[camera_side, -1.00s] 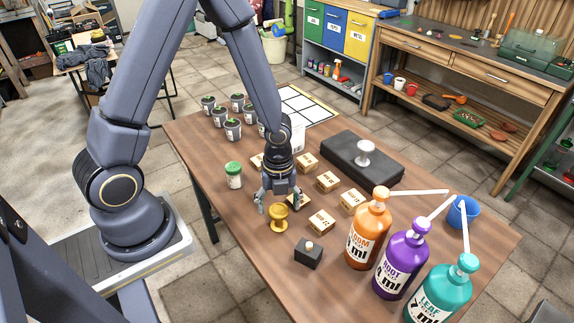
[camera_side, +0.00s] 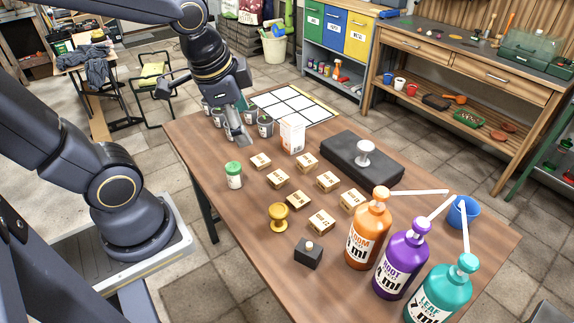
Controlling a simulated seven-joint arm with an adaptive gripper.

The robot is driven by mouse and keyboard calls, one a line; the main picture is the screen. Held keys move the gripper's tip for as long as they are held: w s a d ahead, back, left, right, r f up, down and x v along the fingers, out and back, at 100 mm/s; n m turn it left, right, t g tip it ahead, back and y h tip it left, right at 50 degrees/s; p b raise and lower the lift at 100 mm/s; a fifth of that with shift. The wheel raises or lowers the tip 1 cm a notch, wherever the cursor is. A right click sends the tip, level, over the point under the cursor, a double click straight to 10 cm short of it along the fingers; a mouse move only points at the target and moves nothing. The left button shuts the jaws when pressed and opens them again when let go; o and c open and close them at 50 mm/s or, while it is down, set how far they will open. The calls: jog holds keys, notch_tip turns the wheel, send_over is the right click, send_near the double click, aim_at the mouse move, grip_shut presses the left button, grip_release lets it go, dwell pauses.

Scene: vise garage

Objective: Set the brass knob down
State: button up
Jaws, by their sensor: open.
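The brass knob (camera_side: 279,216) stands upright on the wooden table (camera_side: 235,240), left of the small wooden blocks and behind the small dark box. Nothing touches it from above. My gripper (camera_side: 205,110) is open and well away from the knob, up over the far left end of the table by the small potted plants. I see no object between its fingers, though the fingers are partly hard to make out against the pots.
Several labelled wooden blocks (camera_side: 297,200) lie in the middle. A green-lidded jar (camera_side: 234,175), a white carton (camera_side: 292,135), a black case (camera_side: 362,163), a dark box (camera_side: 308,254) and pump bottles (camera_side: 368,228) stand around. The white grid (camera_side: 293,105) is empty.

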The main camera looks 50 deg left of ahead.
jog(key=shift+s+d+r+n+t+h, duration=0.2)
jog(key=shift+s+r+n, duration=0.35)
jog(key=shift+n, duration=0.4)
jog(key=shift+s+d+r+n+t+h, duration=0.1)
jog(key=shift+s+r+n+t+h, duration=0.2)
jog(key=shift+s+r+n, duration=0.5)
jog(key=shift+s+d+r+n+t+h, duration=0.1)
jog(key=shift+s+r+n+t+h, duration=0.2)
jog(key=shift+n, duration=0.85)
